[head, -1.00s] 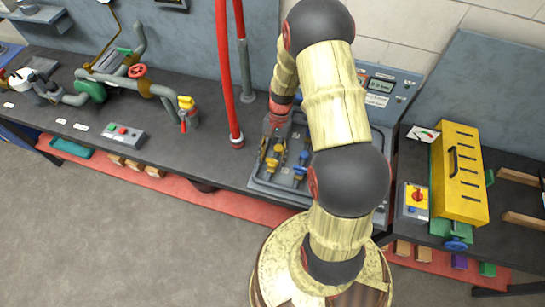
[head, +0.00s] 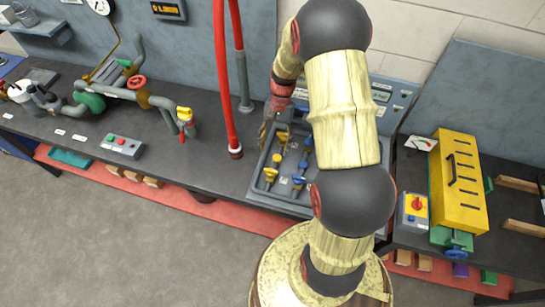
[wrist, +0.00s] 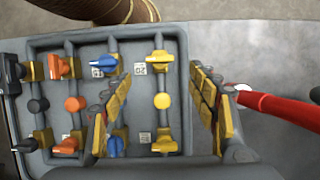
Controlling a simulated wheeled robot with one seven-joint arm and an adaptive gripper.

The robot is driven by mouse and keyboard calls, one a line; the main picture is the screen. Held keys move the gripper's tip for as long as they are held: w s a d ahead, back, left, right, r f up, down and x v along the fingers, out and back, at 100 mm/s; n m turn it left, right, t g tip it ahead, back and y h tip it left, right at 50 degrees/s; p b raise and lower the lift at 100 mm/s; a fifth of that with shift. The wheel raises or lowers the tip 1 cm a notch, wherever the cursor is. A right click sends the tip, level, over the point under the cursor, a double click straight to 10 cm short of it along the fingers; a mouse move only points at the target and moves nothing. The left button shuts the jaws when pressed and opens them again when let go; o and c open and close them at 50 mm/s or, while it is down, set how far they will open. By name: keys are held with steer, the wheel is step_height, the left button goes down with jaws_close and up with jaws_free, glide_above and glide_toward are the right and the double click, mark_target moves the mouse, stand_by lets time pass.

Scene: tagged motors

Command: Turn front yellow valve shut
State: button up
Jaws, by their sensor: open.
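The front yellow valve (head: 270,175) sits on the grey valve panel (head: 255,193), at the near end of its left pipe in the head view. In the wrist view this valve (wrist: 160,58) is at the top, its handle lying across the pipe. Further along the same pipe are a round yellow knob (wrist: 162,101) and another yellow valve (wrist: 164,146). My gripper (wrist: 160,88) is open and empty, its fingers on either side of the yellow pipe. In the head view my gripper (head: 268,130) is over the panel's far left part, partly hidden by my arm.
Blue valves (wrist: 103,63) stand on the adjoining pipe, close to one finger. Orange valves (wrist: 62,67) are further left in the wrist view. A red vertical pipe (head: 228,80) rises just left of the panel.

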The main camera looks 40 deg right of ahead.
steer(key=shift+v, duration=1.1)
steer(key=s+a+r+n+t+h+b, duration=0.3)
steer(key=s+a+r+n+t+b, duration=0.5)
steer(key=s+a+r, duration=0.7)
step_height(320, 180, up, 4)
steer(key=a+n, duration=0.1)
steer(key=n, duration=0.1)
steer(key=shift+s+n+h, duration=0.25)
steer(key=shift+n+h, duration=0.05)
steer(key=shift+a, duration=0.15)
steer(key=shift+c, duration=0.8)
